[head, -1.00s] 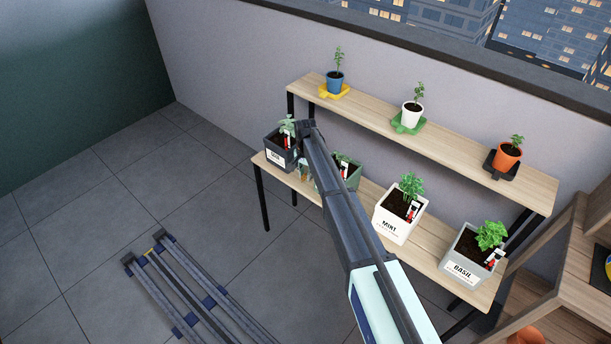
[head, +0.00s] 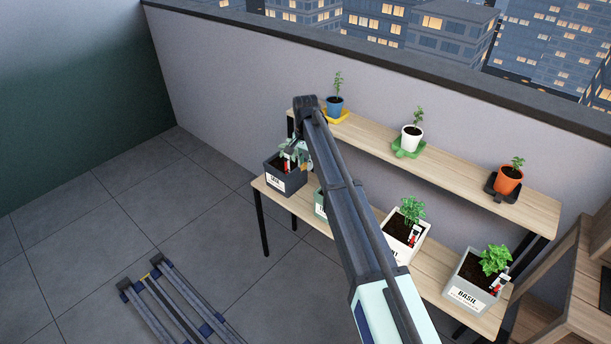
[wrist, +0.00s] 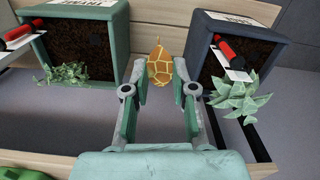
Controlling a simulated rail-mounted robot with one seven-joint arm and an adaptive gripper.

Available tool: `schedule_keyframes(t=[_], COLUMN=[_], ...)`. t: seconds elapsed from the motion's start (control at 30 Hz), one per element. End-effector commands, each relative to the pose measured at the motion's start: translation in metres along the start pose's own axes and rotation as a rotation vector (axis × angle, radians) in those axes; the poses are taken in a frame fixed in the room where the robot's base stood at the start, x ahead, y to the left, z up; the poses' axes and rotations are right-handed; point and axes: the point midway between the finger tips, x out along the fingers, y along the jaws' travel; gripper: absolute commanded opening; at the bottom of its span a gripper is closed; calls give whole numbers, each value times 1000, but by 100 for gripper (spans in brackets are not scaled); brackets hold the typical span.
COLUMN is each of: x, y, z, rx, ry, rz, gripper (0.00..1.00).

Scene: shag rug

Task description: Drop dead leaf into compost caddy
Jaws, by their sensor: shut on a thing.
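My gripper (wrist: 160,78) is shut on a dry golden-brown leaf (wrist: 159,62) with dark veins, held between the fingertips in the wrist view. In the head view my gripper (head: 302,157) hangs just right of the dark planter (head: 284,181), partly hidden by my arm. The wrist view shows the leaf between the green planter (wrist: 127,45) on the left and the dark planter (wrist: 196,72) on the right. I cannot make out a compost caddy in either view.
The mint planter (head: 393,247) and basil planter (head: 465,297) stand along the lower shelf (head: 262,187). Small blue, white and orange pots stand on the upper shelf (head: 450,161) behind. My arm hides much of the green planter. Open tiled floor lies at left.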

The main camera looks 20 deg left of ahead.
Motion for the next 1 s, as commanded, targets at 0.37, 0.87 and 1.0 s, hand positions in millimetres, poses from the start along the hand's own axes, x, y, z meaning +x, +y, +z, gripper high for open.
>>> schedule_keyframes(t=[0.37,0.87,1.0], x=[-19,-22,-27], y=[0,22,69], z=[0,-3,-8], rx=[0,-2,-14], ry=[0,0,0], rz=[0,0,0], gripper=[15,15,15])
